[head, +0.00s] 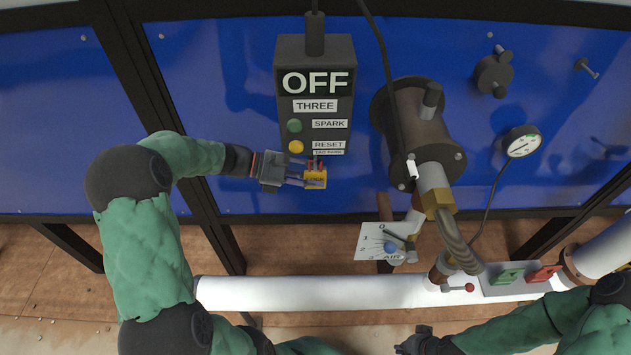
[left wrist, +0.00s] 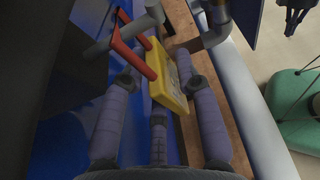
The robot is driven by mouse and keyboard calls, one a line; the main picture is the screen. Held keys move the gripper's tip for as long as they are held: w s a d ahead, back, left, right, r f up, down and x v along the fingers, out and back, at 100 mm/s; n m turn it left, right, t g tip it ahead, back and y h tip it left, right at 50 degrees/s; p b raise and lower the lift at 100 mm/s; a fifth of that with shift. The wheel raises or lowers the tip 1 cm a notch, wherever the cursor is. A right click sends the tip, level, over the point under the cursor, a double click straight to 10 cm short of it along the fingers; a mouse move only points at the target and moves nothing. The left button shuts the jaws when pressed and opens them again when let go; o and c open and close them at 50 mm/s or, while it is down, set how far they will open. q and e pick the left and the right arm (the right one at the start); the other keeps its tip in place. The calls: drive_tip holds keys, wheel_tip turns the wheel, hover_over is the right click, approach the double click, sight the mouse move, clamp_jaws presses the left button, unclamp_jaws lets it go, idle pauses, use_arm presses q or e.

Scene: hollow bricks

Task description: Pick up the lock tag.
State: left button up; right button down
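The lock tag (head: 316,180) is a small yellow block with a red shackle, just below the dark control box. In the left wrist view, the yellow body (left wrist: 167,78) lies between my left fingers, with red bars sticking out to its upper left. My left gripper (head: 308,179) is at the tag, and its fingers are apart on either side of it. A gap shows between the left finger and the tag; contact on the right finger is unclear. My right gripper (head: 408,345) is at the bottom edge, away from the tag, and its fingers are not clear.
The control box (head: 316,95) marked OFF hangs on the blue panel (head: 240,90). A valve body (head: 420,125) with a hose stands to its right. A dial plate (head: 382,243) and white pipe (head: 330,293) lie below. A gauge (head: 522,142) sits at right.

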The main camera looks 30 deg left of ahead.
use_arm(q)
drive_tip(key=shift+w+d, duration=0.1)
drive_tip(key=shift+d, duration=0.15)
clamp_jaws()
drive_tip(key=shift+r, duration=0.1)
drive_tip(key=shift+r+p, duration=0.5)
drive_tip(key=shift+r, duration=0.1)
drive_tip(key=shift+s+d+r, duration=0.1)
drive_tip(key=shift+s+r, duration=0.05)
drive_tip(key=shift+s, duration=0.1)
drive_tip(key=s+d+p, duration=0.4)
drive_tip(key=s+d, duration=0.5)
drive_tip(key=s, duration=0.6)
